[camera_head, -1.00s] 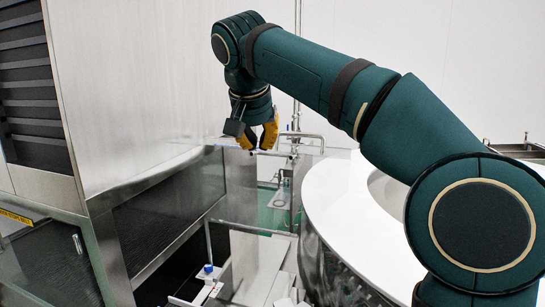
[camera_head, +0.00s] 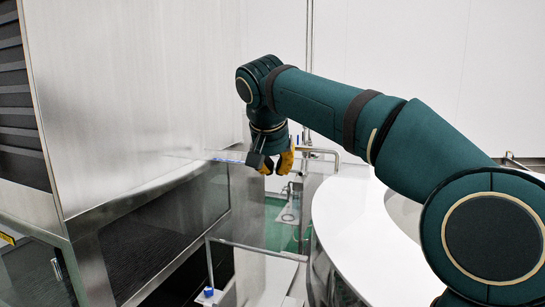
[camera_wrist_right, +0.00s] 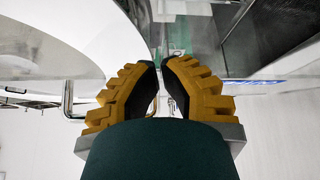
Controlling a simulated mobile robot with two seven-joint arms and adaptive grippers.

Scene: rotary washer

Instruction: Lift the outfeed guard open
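The outfeed guard looks like a clear panel (camera_head: 245,195) between the steel cabinet and the white round table, with a blue mark on its upper edge; its outline is faint. In the right wrist view its clear sheet (camera_wrist_right: 255,90) shows behind the fingers. My right gripper (camera_head: 274,171) points down at the panel's upper edge. Its yellow-and-black fingers are apart in the head view, and a narrow gap between the tips shows in the wrist view (camera_wrist_right: 158,62). I cannot tell whether they touch the panel. My left gripper is not in view.
A steel cabinet (camera_head: 135,95) stands close on the left. A white round table (camera_head: 350,235) fills the right, under my right arm. A bent metal tube (camera_head: 325,152) is just right of the gripper. A metal-framed clear part (camera_head: 255,248) is lower in front.

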